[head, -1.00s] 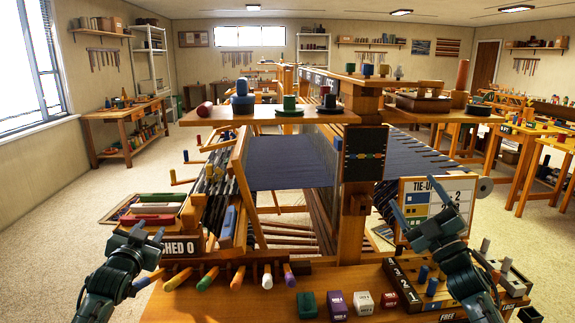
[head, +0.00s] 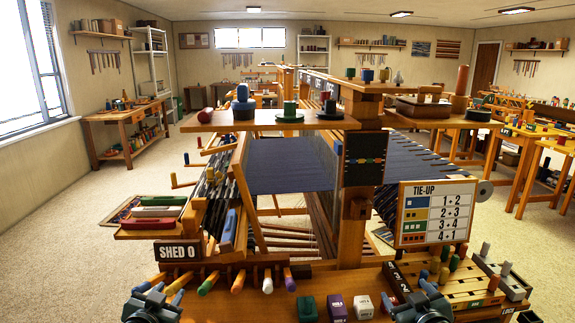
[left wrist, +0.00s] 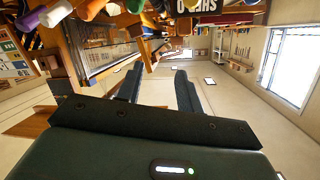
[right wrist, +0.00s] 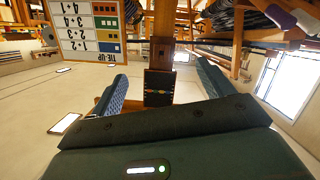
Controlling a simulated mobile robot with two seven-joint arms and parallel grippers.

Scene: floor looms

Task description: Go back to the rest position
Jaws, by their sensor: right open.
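My left gripper (head: 160,289) is low at the front left, at the bottom edge of the head view. Its two fingers stand apart with nothing between them in the left wrist view (left wrist: 158,88). My right gripper (head: 408,294) is low over the front bench, beside the pegged block. In the right wrist view (right wrist: 160,88) its fingers are wide apart and empty. Most of both arms is below the head view.
The loom's bench (head: 250,305) carries a row of coloured pegs, small labelled blocks (head: 337,307) and a pegged block (head: 455,289). A tie-up card (head: 436,212) and a SHED 0 sign (head: 178,251) stand behind. Open floor (head: 65,240) lies left.

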